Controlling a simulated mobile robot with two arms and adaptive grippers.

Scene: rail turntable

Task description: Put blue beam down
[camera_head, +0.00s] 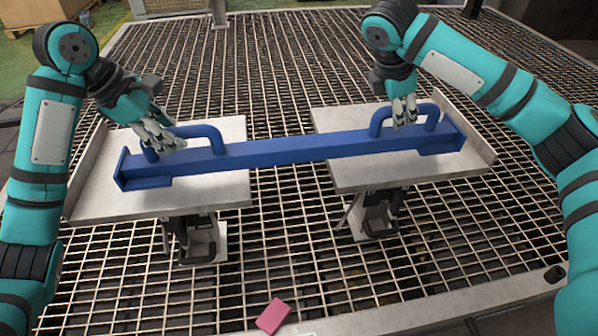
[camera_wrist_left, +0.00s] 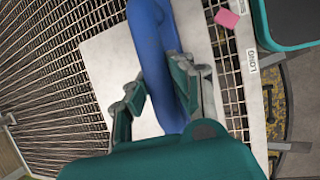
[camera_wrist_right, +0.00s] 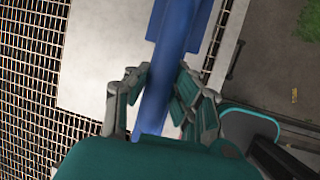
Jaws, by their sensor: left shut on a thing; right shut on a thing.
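The blue beam (camera_head: 290,148) spans two grey support plates, the left plate (camera_head: 215,190) and the right plate (camera_head: 350,178). It has a looped handle near each end. My left gripper (camera_head: 168,140) is shut on the left handle, which also shows between its fingers in the left wrist view (camera_wrist_left: 152,50). My right gripper (camera_head: 404,112) is shut on the right handle, seen between its fingers in the right wrist view (camera_wrist_right: 165,75). The beam lies over both plates; whether it touches them or hangs slightly above, I cannot tell.
Each plate stands on a bracket with a dark mechanism, the left bracket (camera_head: 196,242) and the right bracket (camera_head: 375,215). A metal grating (camera_head: 290,235) surrounds them. A pink block (camera_head: 273,316) lies at the front edge. Upright lips edge the plates' outer sides.

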